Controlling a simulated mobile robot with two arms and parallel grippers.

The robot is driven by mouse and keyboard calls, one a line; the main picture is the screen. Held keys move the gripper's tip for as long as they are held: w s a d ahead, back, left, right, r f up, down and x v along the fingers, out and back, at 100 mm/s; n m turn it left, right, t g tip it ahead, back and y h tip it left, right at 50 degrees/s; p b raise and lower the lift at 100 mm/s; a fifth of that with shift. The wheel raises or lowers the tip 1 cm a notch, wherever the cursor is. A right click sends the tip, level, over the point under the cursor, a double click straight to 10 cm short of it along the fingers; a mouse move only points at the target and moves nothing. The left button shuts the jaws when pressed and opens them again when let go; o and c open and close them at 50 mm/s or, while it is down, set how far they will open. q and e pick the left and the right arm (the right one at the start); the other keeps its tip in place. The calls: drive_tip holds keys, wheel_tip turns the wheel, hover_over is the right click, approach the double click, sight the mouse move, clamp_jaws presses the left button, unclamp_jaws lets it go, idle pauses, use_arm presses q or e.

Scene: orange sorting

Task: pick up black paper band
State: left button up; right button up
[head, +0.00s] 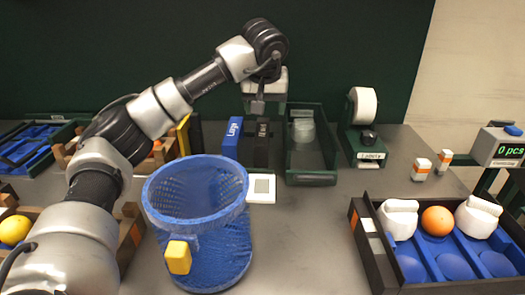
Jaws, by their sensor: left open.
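My left arm reaches in from the left and bends down at the back of the table. My left gripper (258,106) points down and is open, just above a narrow black item (262,136). That item stands right beside a blue box (233,136) labelled "Large" and looks like the black paper band. The gripper overlaps the black item's top edge in this view, so I cannot tell whether they touch. My right gripper is not in view.
A blue mesh basket (197,225) stands in front. A dark green tray (311,179) and a label dispenser (363,125) are to the right. A black-walled crate (374,243) holds an orange (438,221) and white pieces.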

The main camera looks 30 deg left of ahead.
sight(263, 130)
use_arm(q)
drive_tip(key=x, duration=0.5)
drive_tip(key=shift+a+f, duration=0.15)
drive_tip(key=shift+f, duration=0.05)
drive_tip(key=shift+a+f, duration=0.1)
drive_tip(key=shift+f, duration=0.4)
drive_tip(key=x, duration=0.1)
drive_tip(key=b+x, duration=0.1)
drive_tip(key=x, duration=0.1)
drive_tip(key=shift+s+a+f, duration=0.1)
drive_tip(key=shift+s+f, duration=0.15)
drive_tip(key=shift+f, duration=0.2)
drive_tip(key=shift+w+a+f, duration=0.1)
drive_tip(key=shift+w+f, duration=0.05)
drive_tip(key=shift+f, duration=0.1)
drive_tip(key=shift+r, duration=0.1)
drive_tip(key=c, duration=1)
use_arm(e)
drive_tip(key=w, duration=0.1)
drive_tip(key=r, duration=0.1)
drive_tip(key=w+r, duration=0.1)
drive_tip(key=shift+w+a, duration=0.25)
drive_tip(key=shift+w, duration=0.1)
